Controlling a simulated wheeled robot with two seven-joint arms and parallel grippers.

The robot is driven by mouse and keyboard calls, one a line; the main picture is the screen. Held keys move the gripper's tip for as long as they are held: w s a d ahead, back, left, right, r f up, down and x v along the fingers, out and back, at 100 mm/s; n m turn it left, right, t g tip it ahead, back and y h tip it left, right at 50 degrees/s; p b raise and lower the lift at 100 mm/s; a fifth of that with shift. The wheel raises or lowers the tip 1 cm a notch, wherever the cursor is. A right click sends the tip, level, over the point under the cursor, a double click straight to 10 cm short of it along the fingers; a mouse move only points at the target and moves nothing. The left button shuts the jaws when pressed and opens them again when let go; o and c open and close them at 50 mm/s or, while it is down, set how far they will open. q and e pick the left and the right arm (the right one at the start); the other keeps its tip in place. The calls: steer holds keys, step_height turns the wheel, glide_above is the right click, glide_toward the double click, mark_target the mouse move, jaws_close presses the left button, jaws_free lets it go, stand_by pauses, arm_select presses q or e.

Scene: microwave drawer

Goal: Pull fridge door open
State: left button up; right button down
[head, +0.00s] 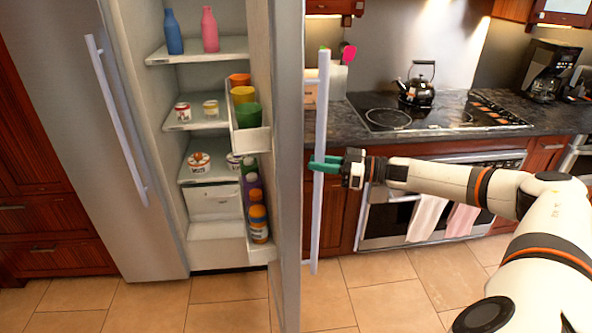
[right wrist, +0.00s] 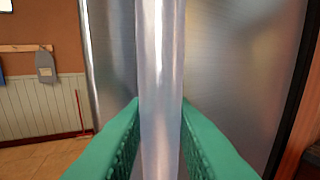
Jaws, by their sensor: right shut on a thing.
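The right fridge door (head: 288,200) stands open, seen nearly edge-on in the head view, with its long vertical handle (head: 320,215) on its right side. My right gripper (head: 322,163) has its green fingers shut around the handle at mid height. In the right wrist view the handle (right wrist: 160,90) runs upright between the two green fingers (right wrist: 160,150), with the metallic door face (right wrist: 225,70) behind it. The fridge interior (head: 215,160) shows shelves and door bins. The left fridge door (head: 75,110) is closed, with its own handle (head: 115,120). My left gripper is not in view.
Bottles (head: 209,30), cups (head: 246,115) and jars fill the shelves and door bins. To the right stand the counter, a kettle (head: 418,88) on the stove, and an oven (head: 440,205) with towels, behind my right arm. The tiled floor (head: 380,290) in front is clear.

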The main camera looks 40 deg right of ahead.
steer(key=s+d+b, duration=0.1)
steer(key=d, duration=0.6)
steer(key=shift+s+d+r, duration=0.15)
steer(key=shift+s+d, duration=0.2)
steer(key=shift+d, duration=0.05)
steer(key=c, duration=1.5)
jaws_free()
steer(key=shift+o, duration=1.1)
steer(key=shift+w+a, duration=0.1)
steer(key=shift+w, duration=0.1)
